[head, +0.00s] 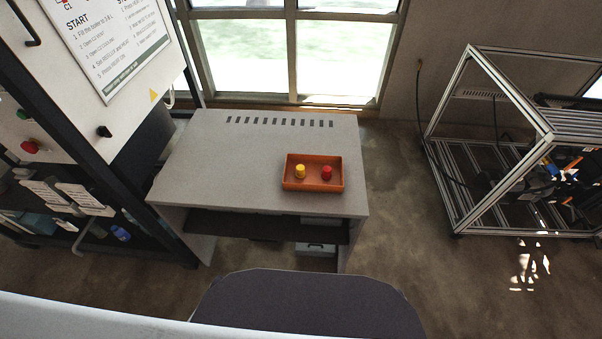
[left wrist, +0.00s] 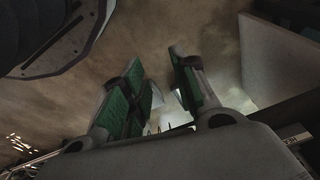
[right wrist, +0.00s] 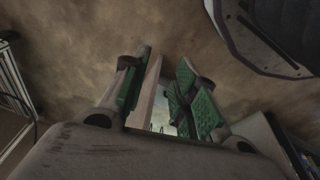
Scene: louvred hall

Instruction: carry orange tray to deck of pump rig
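The orange tray (head: 312,184) lies on the right front part of a grey desk (head: 240,150) in the head view. A yellow knob-like piece (head: 300,171) and a red one (head: 326,172) stand in it. An aluminium-framed rig (head: 520,140), seemingly the pump rig, stands on the floor at the right; its lower part holds dark equipment. My left gripper (left wrist: 160,75) shows in the left wrist view with its green-padded fingers apart and nothing between them. My right gripper (right wrist: 160,75) shows likewise in the right wrist view, open and empty. Neither gripper is in the head view, and both are away from the tray.
A panel cabinet with a START sign (head: 115,35) and a black-framed shelf stand at the left. A window (head: 295,50) is behind the desk. Brown floor (head: 395,200) lies open between desk and rig. My own base shows at the bottom.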

